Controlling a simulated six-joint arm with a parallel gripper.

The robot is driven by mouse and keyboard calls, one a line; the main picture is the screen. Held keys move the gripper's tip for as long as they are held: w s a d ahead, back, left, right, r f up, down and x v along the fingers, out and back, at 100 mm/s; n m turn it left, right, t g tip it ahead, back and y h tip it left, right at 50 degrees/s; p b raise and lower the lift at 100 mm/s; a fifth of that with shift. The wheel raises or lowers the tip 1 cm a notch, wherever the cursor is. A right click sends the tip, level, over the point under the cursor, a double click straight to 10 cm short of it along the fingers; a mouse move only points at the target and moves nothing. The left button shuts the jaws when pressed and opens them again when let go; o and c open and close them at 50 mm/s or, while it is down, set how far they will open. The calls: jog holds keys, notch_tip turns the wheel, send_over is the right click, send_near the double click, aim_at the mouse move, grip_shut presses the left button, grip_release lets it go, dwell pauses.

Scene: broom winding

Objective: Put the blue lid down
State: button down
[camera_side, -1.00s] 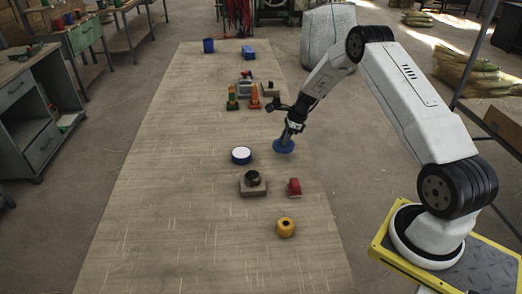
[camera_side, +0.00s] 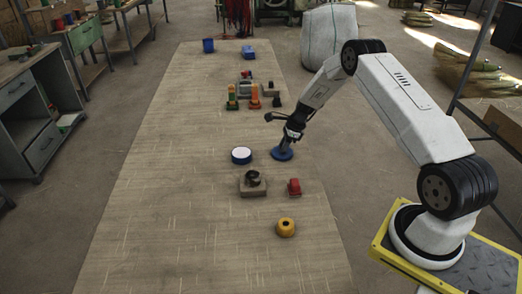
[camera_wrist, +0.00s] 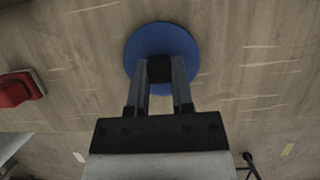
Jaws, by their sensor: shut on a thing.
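The blue lid (camera_side: 282,154) is a flat round disc with a dark knob at its centre. It is at or just above the table, right of a round blue tub with a white top (camera_side: 241,155). My gripper (camera_side: 287,146) points down and is shut on the lid's knob. In the wrist view the blue lid (camera_wrist: 161,45) lies flat beyond my fingers, and my gripper (camera_wrist: 160,70) has the dark knob between its fingertips. I cannot tell whether the lid's underside touches the table.
In front stand a grey block with a dark ring (camera_side: 253,184), a red block (camera_side: 294,187) and a yellow roll (camera_side: 286,227). Behind are green and orange pieces (camera_side: 254,97), a blue cup (camera_side: 208,45) and a blue box (camera_side: 248,52). The table's left side is clear.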

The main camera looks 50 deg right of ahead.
jog(key=shift+c, duration=2.4)
grip_release()
jog(key=v, duration=1.2)
jog(key=shift+a+r, duration=0.1)
jog(key=s+a+r+n+g+h, duration=0.1)
jog(key=s+a+r+n, duration=0.15)
jog(key=a+n, duration=0.45)
jog(key=s+a+r+n+h, duration=0.1)
jog(key=s+a+r+n, duration=0.15)
jog(key=a+n, duration=0.45)
jog(key=s+a+r+n+h, duration=0.1)
jog(key=s+a+r+n, duration=0.1)
jog(key=s+a+n, duration=1.1)
jog(key=shift+s+a+r, duration=0.25)
jog(key=shift+s+a, duration=0.15)
jog(key=shift+a, duration=0.15)
